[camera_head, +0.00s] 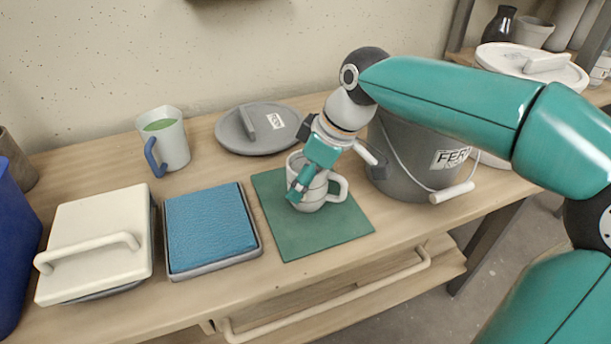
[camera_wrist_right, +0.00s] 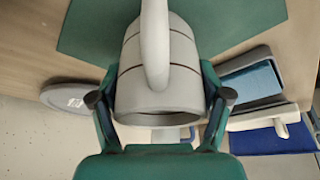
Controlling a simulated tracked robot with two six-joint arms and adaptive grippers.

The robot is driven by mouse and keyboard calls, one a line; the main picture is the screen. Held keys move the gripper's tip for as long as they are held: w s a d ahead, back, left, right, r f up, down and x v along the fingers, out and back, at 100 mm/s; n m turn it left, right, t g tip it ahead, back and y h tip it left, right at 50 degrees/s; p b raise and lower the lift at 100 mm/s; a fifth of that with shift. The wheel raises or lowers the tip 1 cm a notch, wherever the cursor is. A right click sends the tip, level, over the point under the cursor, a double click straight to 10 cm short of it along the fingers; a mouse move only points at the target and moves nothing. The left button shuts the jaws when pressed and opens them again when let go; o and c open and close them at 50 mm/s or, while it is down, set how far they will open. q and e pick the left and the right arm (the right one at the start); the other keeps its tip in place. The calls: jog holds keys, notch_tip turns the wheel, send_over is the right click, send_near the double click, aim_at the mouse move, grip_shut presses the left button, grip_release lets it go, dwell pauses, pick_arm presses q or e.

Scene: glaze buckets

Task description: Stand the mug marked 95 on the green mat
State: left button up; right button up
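A pale grey mug (camera_head: 312,192) with dark bands and a handle on its right is upright over the middle of the green mat (camera_head: 300,240). I cannot tell whether its base touches the mat. My right gripper (camera_head: 312,176) reaches down to it. In the right wrist view, my right gripper (camera_wrist_right: 162,98) has one finger on each side of the mug (camera_wrist_right: 158,82), close against its walls, and seems shut on it. The mat (camera_wrist_right: 240,20) lies beyond. No number shows on this mug. My left gripper is not in view.
Left of the mat are a blue-topped tray (camera_head: 208,228) and a cream lidded box (camera_head: 95,240). Behind stand a blue-handled mug (camera_head: 170,148) with green inside and a grey lid (camera_head: 258,130). A grey bucket (camera_head: 410,165) stands close on the right.

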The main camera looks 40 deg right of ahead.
jog(key=shift+o, duration=1.3)
jog(key=shift+r, duration=0.25)
jog(key=p+v, duration=0.4)
jog(key=v, duration=0.7)
jog(key=shift+p, duration=0.3)
jog(key=shift+s+d+r, duration=0.15)
jog(key=shift+s+r, duration=0.05)
jog(key=shift+r, duration=0.15)
